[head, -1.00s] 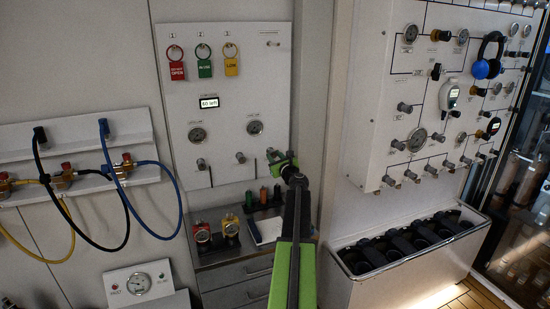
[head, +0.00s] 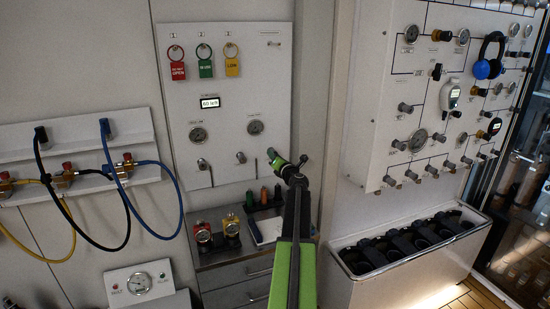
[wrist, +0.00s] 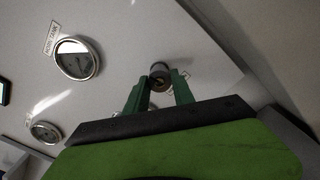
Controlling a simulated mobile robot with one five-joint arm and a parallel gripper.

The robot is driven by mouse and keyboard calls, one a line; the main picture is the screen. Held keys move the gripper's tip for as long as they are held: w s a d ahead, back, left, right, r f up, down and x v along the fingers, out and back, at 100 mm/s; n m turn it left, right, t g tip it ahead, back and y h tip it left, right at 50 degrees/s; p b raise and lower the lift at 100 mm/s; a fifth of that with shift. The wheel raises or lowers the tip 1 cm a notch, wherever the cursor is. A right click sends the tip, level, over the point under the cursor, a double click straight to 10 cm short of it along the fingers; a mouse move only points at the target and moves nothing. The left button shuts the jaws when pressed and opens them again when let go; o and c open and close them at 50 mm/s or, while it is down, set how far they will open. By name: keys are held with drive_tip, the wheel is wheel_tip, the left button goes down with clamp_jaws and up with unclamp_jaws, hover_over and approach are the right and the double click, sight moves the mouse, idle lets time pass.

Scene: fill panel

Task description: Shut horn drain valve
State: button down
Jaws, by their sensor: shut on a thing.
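The white panel (head: 222,105) on the back wall carries a row of small valves along its lower part. My gripper (head: 273,155) is at the right end of this row and hides the valve there in the head view. In the wrist view, my gripper's green fingers (wrist: 160,82) are shut on a grey round valve knob (wrist: 159,68) with a brass-coloured centre. A gauge (wrist: 77,59) beside it has a label that seems to read "HORN TANK". The valve's own label cannot be read, and its open or shut position cannot be told.
Two other valves, a left one (head: 203,164) and a middle one (head: 241,157), sit on the same panel. Coloured tags (head: 204,68) hang above. A drawer cabinet (head: 236,275) stands below. A second gauge panel (head: 395,130) is to the right.

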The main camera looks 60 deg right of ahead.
drive_tip(key=shift+m, duration=0.7)
drive_tip(key=c, duration=1.1)
unclamp_jaws()
drive_tip(key=v, duration=1.7)
drive_tip(key=shift+s+a, duration=0.15)
drive_tip(key=shift+a, duration=0.05)
